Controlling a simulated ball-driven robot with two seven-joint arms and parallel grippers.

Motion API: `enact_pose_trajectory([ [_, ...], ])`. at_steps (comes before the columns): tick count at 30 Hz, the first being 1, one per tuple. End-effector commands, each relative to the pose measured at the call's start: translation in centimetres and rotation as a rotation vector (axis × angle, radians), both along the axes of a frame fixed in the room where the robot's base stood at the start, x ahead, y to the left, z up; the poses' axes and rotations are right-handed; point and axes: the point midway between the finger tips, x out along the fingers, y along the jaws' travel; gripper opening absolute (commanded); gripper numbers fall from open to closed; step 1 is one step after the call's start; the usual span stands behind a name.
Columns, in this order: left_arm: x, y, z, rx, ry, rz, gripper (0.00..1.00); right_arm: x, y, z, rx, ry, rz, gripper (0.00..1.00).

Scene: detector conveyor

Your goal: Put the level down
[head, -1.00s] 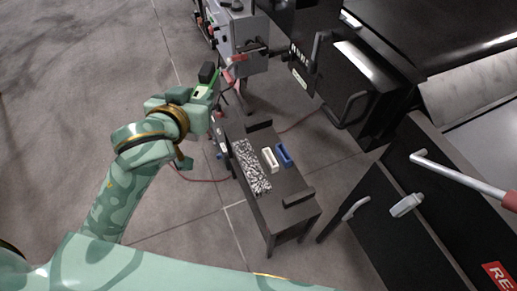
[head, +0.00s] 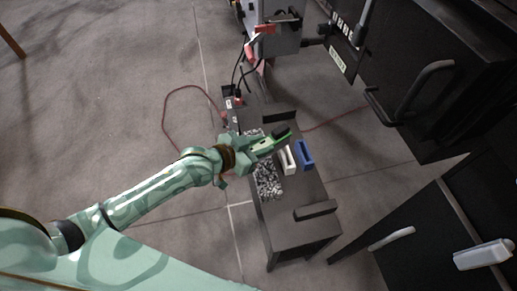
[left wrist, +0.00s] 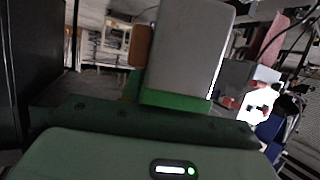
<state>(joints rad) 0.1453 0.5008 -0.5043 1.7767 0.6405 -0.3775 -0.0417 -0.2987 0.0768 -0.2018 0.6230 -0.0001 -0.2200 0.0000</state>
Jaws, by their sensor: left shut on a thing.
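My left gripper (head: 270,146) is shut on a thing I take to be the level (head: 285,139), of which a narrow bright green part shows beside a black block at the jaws. It is held over the small dark bench (head: 292,237), close to the white block and the speckled strip. In the left wrist view a bright green strip (left wrist: 178,101) shows at the foot of a large grey face; the jaws hide most of the held thing. I cannot tell whether it touches the bench. My right gripper is not in view.
A white slotted block (head: 287,161) and a blue one (head: 306,154) stand on the bench beside a speckled grey strip (head: 268,181). Dark raised pieces stand at both bench ends. Black machinery (head: 425,85) with handles is at right. A red cable (head: 165,112) lies left.

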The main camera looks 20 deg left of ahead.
Motion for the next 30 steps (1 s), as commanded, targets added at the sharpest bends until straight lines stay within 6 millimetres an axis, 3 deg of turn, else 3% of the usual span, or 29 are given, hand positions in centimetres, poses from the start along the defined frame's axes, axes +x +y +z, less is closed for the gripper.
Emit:
enact_pose_trajectory([
  [1,1.5,0.9,-1.9,0.004,0.005,0.001,0.00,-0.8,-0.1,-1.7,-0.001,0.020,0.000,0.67],
  [3,3.2,1.9,-2.9,0.003,0.005,0.001,0.00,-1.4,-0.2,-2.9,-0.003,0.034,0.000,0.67],
  [6,4.5,2.7,-5.3,0.002,0.010,0.001,0.00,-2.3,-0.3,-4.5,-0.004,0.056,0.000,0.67],
  [9,5.6,3.3,-6.4,0.000,0.007,0.002,0.00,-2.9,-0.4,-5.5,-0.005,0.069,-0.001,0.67],
  [16,6.6,3.8,-7.3,-0.003,0.003,0.001,0.00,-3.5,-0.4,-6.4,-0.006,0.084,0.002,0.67],
  [19,6.9,4.0,-9.2,-0.003,0.009,0.001,0.00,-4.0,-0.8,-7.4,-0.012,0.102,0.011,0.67],
  [22,6.9,4.0,-10.9,-0.003,0.010,0.001,0.00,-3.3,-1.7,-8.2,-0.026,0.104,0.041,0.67],
  [30,6.9,4.0,-10.4,-0.001,0.002,0.001,0.01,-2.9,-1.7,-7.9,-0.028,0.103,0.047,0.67],
])
